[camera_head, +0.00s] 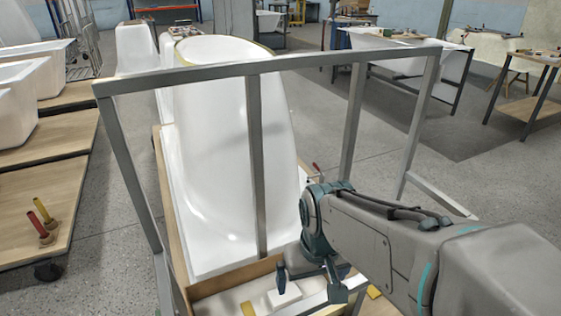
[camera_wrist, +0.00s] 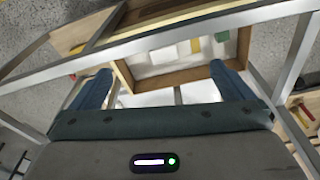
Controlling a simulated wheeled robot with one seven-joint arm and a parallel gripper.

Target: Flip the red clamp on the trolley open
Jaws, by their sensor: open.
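A small red-handled piece (camera_head: 317,168) shows at the right side of the trolley (camera_head: 165,185) that carries the white tub shell (camera_head: 208,150). My arm partly covers that area, and its pose is too small to tell. I cannot tell which is the task's clamp. My gripper (camera_head: 310,287) is open, pointing down over the near end of the shell's trolley, apart from both red pieces. Its two blue fingers spread wide in the wrist view (camera_wrist: 160,70), with nothing between them.
A wooden-edged box (camera_head: 230,280) with pale blocks lies below my gripper. Workbenches (camera_head: 520,60) stand at the back right.

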